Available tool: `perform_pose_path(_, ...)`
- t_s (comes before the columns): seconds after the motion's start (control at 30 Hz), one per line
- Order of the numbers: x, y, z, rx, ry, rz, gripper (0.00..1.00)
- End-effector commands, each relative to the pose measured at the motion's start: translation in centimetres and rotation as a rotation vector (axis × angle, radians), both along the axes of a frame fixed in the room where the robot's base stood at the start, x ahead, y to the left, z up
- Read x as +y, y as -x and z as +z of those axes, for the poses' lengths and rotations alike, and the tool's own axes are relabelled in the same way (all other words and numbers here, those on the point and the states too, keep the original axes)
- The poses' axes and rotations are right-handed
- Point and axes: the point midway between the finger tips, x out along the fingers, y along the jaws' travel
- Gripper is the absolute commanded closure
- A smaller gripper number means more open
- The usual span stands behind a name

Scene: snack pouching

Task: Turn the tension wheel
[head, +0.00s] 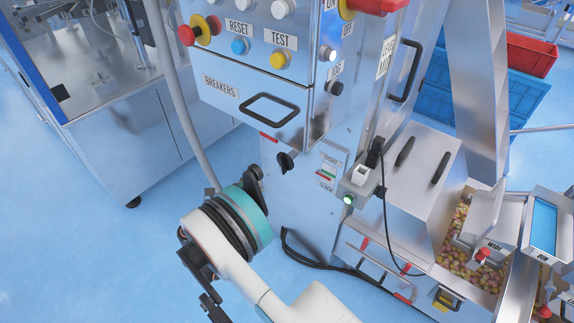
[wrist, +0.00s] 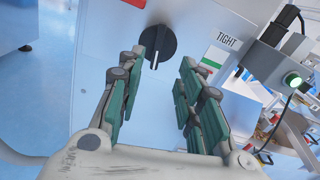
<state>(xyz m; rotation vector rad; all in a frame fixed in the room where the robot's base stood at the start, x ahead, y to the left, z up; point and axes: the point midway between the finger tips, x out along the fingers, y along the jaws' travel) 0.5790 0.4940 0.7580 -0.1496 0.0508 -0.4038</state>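The tension wheel is a black round knob (wrist: 157,43) on the grey machine panel. In the wrist view it lies ahead of my gripper (wrist: 169,60), near the left fingertip and left of the middle of the gap. A pale pointer on it points down. In the head view the knob (head: 285,161) sticks out of the lower cabinet front, up and right of my wrist. My gripper's two green-padded fingers are spread apart with nothing between them. They look short of the knob. The fingertips are mostly hidden behind my wrist in the head view.
A label (head: 328,165) with a red and green scale sits right of the knob; TIGHT reads in the wrist view. A grey box with a lit green button (head: 348,199) and cable juts out further right. A drawer handle (head: 270,108) is above.

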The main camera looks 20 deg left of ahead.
Motion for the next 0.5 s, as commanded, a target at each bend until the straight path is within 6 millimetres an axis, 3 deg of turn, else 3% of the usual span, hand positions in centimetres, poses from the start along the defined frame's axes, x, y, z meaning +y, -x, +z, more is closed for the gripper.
perform_pose_path(0.23,-0.1,-0.7,-0.7,-0.011,0.027,0.013,0.67)
perform_pose_path(0.5,-2.1,-5.1,-0.8,-0.01,0.026,0.011,0.67)
